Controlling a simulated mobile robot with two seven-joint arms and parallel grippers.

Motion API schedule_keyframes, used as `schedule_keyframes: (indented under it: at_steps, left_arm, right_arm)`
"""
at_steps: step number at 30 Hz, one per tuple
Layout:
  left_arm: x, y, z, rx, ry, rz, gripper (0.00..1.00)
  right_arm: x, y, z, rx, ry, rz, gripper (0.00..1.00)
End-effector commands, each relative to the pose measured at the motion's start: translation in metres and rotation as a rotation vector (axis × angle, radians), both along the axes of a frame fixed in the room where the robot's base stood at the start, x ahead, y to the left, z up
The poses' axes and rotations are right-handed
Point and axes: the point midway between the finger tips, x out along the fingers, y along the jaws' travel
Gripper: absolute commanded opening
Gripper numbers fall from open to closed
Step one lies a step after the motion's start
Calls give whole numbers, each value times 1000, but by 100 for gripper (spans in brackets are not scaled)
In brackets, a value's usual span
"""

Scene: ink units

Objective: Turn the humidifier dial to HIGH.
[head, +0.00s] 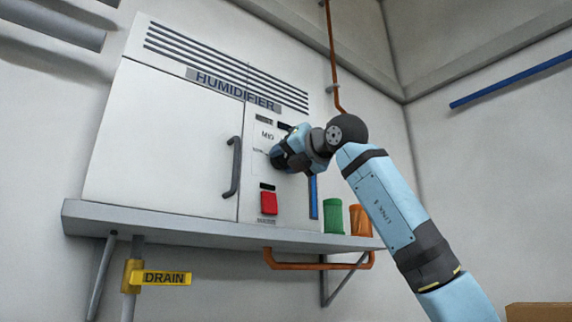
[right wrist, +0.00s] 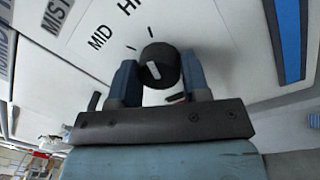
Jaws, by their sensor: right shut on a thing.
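The humidifier (head: 165,140) is a white wall cabinet with a vented top and a control panel on its right. Its dial (right wrist: 160,55) is a black round knob with a short white mark, seen in the right wrist view. The mark slants up and left, roughly toward the tick near MID. A partly cut-off label starting HI stands right of MID. My right gripper (right wrist: 160,78) is shut on the dial, one blue finger on each side. In the head view my right gripper (head: 283,158) is at the panel and hides the dial. My left gripper is not in view.
Below the gripper is a red switch (head: 269,203). A dark door handle (head: 232,167) sticks out to the left. A green cup (head: 333,219) and an orange cup (head: 361,220) stand on the shelf (head: 160,222).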

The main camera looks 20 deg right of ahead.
Motion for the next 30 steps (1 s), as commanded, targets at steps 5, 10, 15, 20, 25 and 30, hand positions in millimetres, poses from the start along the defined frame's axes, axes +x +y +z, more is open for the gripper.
schedule_keyframes:
  at_steps: [5, 10, 15, 20, 25, 30]
  left_arm:
    - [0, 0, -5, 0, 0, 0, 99]
    - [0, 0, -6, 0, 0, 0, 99]
    - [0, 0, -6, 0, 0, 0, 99]
    - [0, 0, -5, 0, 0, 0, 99]
    - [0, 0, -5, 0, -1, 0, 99]
    - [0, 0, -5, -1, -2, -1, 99]
  right_arm:
    - [-1, -1, 2, 50, 12, -1, 19]
    - [-1, -1, 2, 70, 20, -1, 19]
    - [-1, -1, 3, 73, 20, -1, 19]
    - [-1, -1, 3, 72, 20, -1, 19]
    - [-1, -1, 2, 72, 21, -1, 68]
    - [-1, 0, 1, 70, 22, 0, 68]
